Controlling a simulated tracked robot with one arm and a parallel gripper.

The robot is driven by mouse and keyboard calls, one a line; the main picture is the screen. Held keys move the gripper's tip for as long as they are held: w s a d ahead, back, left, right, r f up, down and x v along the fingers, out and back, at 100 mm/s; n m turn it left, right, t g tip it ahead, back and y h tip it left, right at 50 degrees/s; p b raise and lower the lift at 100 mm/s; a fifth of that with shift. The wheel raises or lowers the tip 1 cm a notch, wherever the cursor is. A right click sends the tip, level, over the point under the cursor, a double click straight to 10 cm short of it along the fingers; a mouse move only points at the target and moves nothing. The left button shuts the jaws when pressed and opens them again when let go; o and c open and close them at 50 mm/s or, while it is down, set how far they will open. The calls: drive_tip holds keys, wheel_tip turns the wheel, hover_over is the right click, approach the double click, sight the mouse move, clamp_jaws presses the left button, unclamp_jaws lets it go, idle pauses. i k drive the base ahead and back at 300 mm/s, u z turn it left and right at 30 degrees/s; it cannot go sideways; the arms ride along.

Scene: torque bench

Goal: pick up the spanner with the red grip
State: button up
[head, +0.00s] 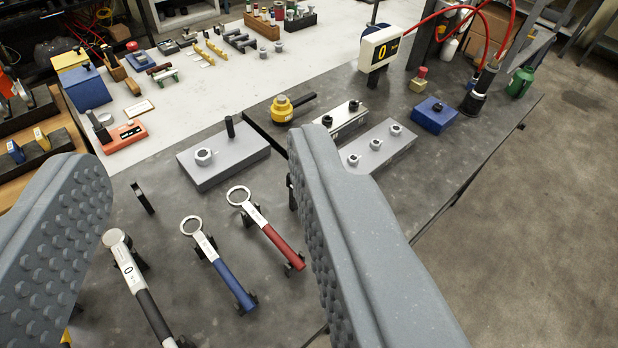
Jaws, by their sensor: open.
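The spanner with the red grip (284,247) lies on the dark bench, resting on small black holders, its ring end toward the back left. A spanner with a blue grip (232,284) lies to its left. A third spanner with a black grip (153,316) and a round head lies further left. My gripper (200,170) is open and empty, its two grey textured fingers wide apart. The red-grip spanner shows between the fingers, close to the right finger in the picture. The right finger hides part of the bench beside it.
Behind the spanners stand a grey block with a bolt (225,158), a grey block with several bolts (383,146), a yellow round tool (283,108), a blue block (433,115) and a display reading 0 (380,48). The bench's right edge drops to open floor (530,220).

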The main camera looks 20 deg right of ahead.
sight(283, 246)
drive_tip(key=k, duration=0.65)
drive_tip(key=u, duration=0.15)
drive_tip(key=i, duration=1.15)
drive_tip(key=u, duration=0.7)
